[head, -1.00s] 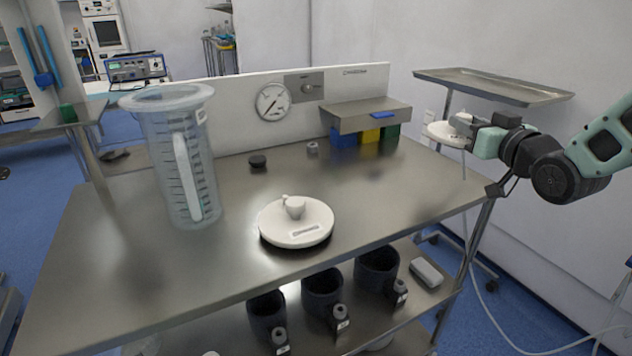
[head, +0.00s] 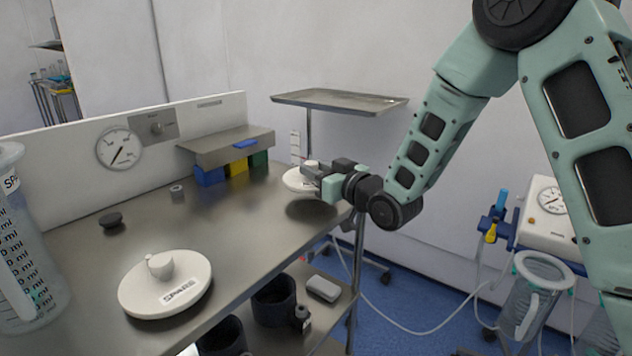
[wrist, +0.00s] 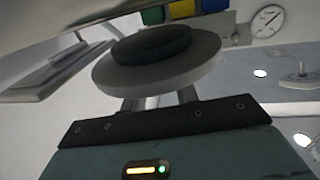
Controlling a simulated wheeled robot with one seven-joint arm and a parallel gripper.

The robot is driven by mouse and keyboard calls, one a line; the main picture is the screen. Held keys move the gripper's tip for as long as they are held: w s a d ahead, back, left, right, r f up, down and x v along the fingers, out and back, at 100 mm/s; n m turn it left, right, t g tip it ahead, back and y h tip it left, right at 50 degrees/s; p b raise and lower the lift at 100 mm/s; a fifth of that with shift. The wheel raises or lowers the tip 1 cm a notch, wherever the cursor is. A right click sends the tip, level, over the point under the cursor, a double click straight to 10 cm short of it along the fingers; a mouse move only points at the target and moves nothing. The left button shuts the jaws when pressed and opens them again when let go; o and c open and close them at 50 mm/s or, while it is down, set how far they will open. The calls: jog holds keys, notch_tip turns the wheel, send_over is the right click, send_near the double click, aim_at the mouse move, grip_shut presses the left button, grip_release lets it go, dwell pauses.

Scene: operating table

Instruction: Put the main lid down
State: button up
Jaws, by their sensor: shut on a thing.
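A white round lid (head: 293,181) is in my gripper (head: 312,183), over the table's right end. It appears slightly above the table, with a shadow below it; contact is hard to tell. In the wrist view the lid (wrist: 112,78) shows its pale disc and a dark round part (wrist: 150,45), beyond my gripper's two fingers (wrist: 160,100). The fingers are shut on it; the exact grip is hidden. A second white lid with a knob, labelled SPARE (head: 165,290), lies flat on the table near the front edge.
The steel table (head: 235,225) has clear room between the two lids. A clear graduated jug (head: 30,260) stands at left. A shelf (head: 225,148) with coloured bins is behind. A steel tray stand (head: 340,101) is beyond.

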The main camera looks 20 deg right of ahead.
jog(key=shift+f, duration=1.15)
jog(key=shift+f+b, duration=0.2)
jog(key=shift+b, duration=0.1)
jog(key=o, duration=1)
jog(key=shift+r, duration=0.1)
